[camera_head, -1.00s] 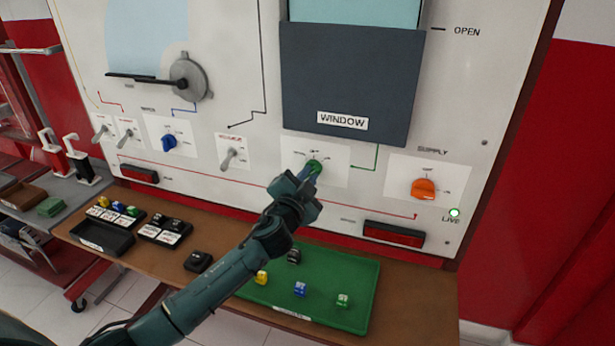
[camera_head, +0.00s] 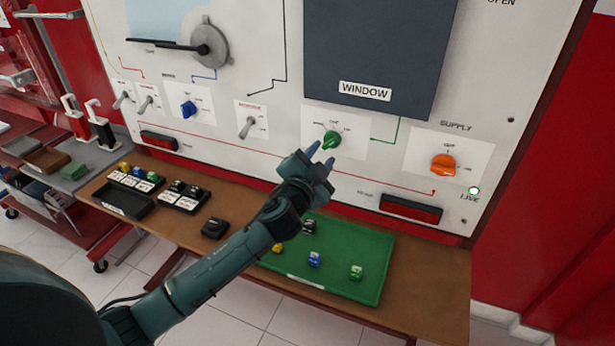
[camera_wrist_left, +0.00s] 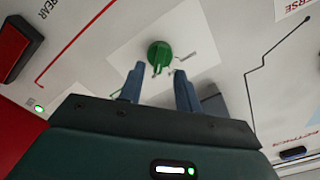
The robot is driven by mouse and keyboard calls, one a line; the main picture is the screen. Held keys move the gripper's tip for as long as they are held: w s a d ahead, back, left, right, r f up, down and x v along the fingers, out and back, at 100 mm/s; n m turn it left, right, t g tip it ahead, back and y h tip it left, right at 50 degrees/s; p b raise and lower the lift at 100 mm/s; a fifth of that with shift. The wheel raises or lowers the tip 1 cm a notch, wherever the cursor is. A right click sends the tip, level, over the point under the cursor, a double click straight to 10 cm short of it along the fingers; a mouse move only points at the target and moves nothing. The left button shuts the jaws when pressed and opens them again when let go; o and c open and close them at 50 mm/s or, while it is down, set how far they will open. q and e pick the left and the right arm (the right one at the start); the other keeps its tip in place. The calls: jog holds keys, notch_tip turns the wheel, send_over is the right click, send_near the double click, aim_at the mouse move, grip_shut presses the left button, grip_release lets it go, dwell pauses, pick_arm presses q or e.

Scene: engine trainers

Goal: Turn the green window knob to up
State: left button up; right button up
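The green window knob (camera_head: 331,139) sits on a white label plate under the WINDOW panel (camera_head: 372,50). Its ridge seems to slant from lower left to upper right, toward the right-hand label; the small print is hard to read. My left gripper (camera_head: 321,157) is just below and in front of the knob, apart from it, with its two blue fingers spread and nothing between them. In the left wrist view the knob (camera_wrist_left: 160,54) lies beyond the open fingertips (camera_wrist_left: 160,88). My right gripper is not in view.
An orange supply knob (camera_head: 444,165) is to the right, beside a lit green lamp (camera_head: 474,190). A toggle switch (camera_head: 250,127) and a blue knob (camera_head: 188,109) are to the left. Below, a green tray (camera_head: 345,250) with small coloured blocks lies on the brown bench (camera_head: 430,290).

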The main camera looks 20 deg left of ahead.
pick_arm(q)
jog(key=s, duration=0.9)
jog(key=shift+s+a+b, duration=0.15)
jog(key=shift+s+b, duration=0.05)
jog(key=shift+b, duration=0.2)
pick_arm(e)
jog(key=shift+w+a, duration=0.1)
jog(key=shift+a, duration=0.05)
pick_arm(q)
jog(key=s+d+f+n+g+h+p, duration=0.1)
jog(key=s+d+f+n+g+p, duration=0.1)
jog(key=s+f, duration=0.7)
jog(key=s+d+f+n+g+h+p, duration=0.1)
jog(key=s+d+f+n+g+p, duration=0.1)
jog(key=s+f, duration=0.7)
jog(key=s+d+n+g, duration=0.1)
jog(key=s+n+g, duration=0.1)
jog(key=s+g, duration=0.1)
jog(key=shift+f+n+h, duration=0.3)
jog(key=shift+f+h, duration=0.1)
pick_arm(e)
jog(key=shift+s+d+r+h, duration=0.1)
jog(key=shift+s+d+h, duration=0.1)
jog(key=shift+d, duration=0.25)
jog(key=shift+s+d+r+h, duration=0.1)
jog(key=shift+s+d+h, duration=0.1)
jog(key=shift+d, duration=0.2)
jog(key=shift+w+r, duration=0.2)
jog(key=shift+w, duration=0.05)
